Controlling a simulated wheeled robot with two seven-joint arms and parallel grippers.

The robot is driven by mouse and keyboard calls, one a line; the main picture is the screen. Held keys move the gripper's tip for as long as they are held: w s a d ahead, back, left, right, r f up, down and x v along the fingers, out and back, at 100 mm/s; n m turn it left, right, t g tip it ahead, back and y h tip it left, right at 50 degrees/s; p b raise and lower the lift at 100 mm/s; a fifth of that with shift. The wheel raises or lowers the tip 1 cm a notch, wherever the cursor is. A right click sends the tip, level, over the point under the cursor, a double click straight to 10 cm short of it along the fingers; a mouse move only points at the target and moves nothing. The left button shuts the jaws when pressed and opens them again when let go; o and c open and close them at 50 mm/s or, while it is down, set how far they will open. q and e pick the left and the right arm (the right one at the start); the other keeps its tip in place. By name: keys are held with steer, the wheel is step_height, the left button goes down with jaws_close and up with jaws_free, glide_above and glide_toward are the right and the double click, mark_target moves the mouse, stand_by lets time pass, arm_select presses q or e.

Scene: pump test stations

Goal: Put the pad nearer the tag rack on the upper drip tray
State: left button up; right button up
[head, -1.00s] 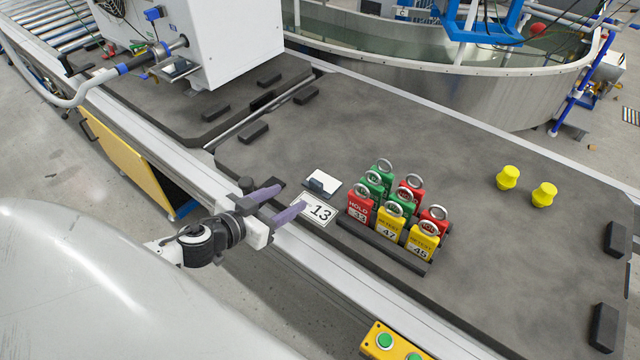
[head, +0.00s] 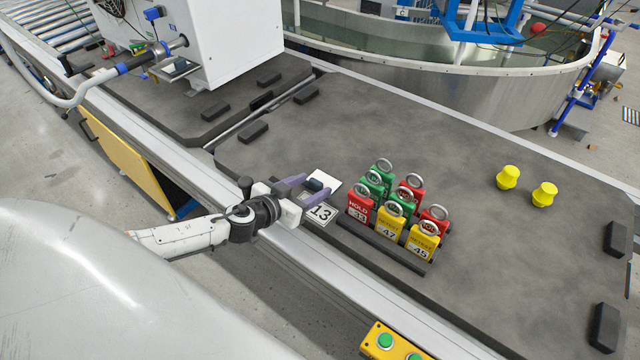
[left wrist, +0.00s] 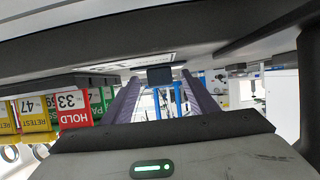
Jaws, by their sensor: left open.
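A white pad (head: 327,178) with a dark block (head: 315,184) on it lies on the dark bench top, just left of the tag rack (head: 385,247). My left gripper (head: 317,185) is open, its two purple fingers pointing at the pad, with the dark block between or just ahead of the tips. In the left wrist view the dark block (left wrist: 159,76) shows between the fingers; I cannot tell whether they touch it. A small metal tray (head: 180,69) under the pipe outlet on the white machine may be a drip tray. My right gripper is not in view.
The rack holds several red, green and yellow tags (head: 390,224). A plate marked 13 (head: 322,214) lies beside the gripper. Two yellow knobs (head: 508,178) stand at the right. Dark blocks (head: 254,132) sit on the bench. The middle bench top is clear.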

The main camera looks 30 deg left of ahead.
arm_select(q)
steer(key=shift+w, duration=0.1)
steer(key=c, duration=1.1)
